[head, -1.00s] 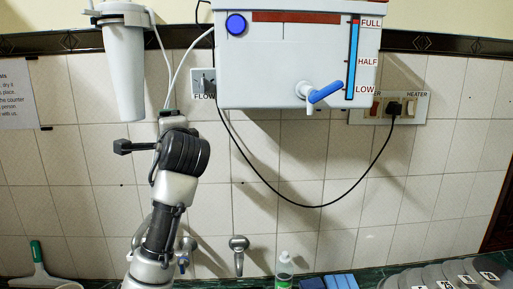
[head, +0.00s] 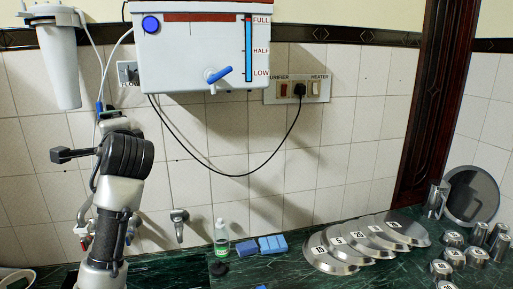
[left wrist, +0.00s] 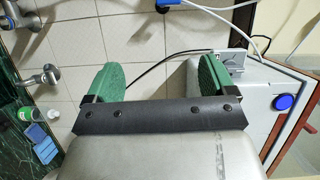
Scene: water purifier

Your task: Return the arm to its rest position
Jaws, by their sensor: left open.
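My left arm (head: 112,210) stands upright at the left of the head view, in front of the tiled wall. My left gripper (left wrist: 160,82) is open in the left wrist view, its two green finger pads wide apart with nothing between them. The pads are hidden or too small to make out in the head view. The white water purifier (head: 195,45) with its blue tap (head: 218,75) hangs above and right of the arm. It also shows at the right of the wrist view (left wrist: 250,100). My right gripper is in neither view.
A white filter cylinder (head: 60,65) hangs at the upper left. A metal tap (head: 179,222) is on the wall right of the arm. A bottle (head: 222,240), blue blocks (head: 272,245), numbered lids (head: 330,255) and metal containers (head: 440,268) stand on the green counter (head: 300,280).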

